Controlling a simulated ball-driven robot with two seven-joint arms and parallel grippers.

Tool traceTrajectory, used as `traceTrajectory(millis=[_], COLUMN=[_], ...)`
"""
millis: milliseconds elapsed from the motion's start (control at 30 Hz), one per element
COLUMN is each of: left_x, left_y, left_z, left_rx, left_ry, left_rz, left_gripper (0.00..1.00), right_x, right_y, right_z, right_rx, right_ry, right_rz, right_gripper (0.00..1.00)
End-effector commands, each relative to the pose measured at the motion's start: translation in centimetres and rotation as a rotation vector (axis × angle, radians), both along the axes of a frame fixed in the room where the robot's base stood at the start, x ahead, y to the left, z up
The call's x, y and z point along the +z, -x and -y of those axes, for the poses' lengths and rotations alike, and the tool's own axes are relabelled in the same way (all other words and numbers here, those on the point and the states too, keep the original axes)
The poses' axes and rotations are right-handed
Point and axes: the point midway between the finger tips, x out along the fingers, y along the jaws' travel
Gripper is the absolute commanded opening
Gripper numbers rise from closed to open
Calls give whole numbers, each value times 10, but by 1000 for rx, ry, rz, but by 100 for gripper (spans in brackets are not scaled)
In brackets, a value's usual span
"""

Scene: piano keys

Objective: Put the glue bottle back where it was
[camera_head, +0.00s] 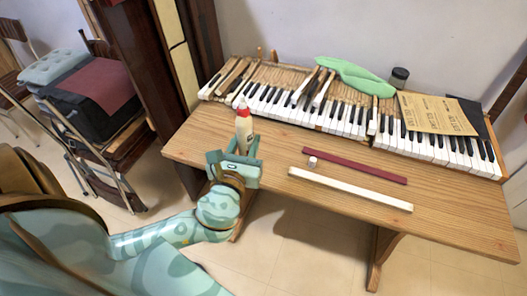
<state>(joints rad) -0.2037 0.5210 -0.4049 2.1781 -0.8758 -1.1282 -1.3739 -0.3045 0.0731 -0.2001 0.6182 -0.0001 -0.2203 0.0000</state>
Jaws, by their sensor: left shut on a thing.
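The glue bottle (244,128) is white with a red cap and stands upright near the left part of the table's front edge. My left gripper (245,148) is shut on the bottle's lower part, which the gripper partly hides. I cannot tell whether the bottle's base touches the table. My right gripper is not in view.
The wooden table (440,200) bears a piano keyboard (340,115) along its back. A dark red strip (355,165), a white strip (350,190) and a small white piece (312,161) lie in front. A green cloth-like thing (355,76), a dark jar (399,77) and a paper sheet (437,113) lie behind.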

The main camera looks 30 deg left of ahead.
Motion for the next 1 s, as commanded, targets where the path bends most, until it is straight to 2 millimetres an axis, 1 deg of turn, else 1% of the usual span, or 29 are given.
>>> traceTrajectory(millis=[67, 300, 333, 400, 500, 733, 767, 800, 900, 967, 1000], left_x=[-9, -44, -55, -70, -82, -93, -97, -105, -126, -131, -130], left_y=[-17, -84, -89, -100, -111, -123, -125, -127, -126, -126, -126], left_z=[-7, -26, -27, -30, -33, -37, -38, -38, -38, -38, -38], left_rx=[8, 8, 6, 6, 5, 5, 5, 5, 3, 3, 3], left_ry=[-5, -4, -2, -3, -2, -1, -1, -2, -1, -2, 0], left_rz=[1, -1, -5, -6, -4, 0, -1, -4, -8, -7, -4], left_gripper=[9, 9, 9, 9, 9, 9, 9, 9, 9, 9, 9], right_x=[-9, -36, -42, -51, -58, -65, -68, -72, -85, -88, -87], right_y=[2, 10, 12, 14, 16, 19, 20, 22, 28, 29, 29], right_z=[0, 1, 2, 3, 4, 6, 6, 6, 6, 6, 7], right_rx=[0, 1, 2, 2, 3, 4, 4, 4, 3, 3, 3], right_ry=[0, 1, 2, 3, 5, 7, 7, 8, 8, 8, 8], right_rz=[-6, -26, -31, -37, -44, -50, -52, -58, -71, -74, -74], right_gripper=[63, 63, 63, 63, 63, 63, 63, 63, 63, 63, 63])
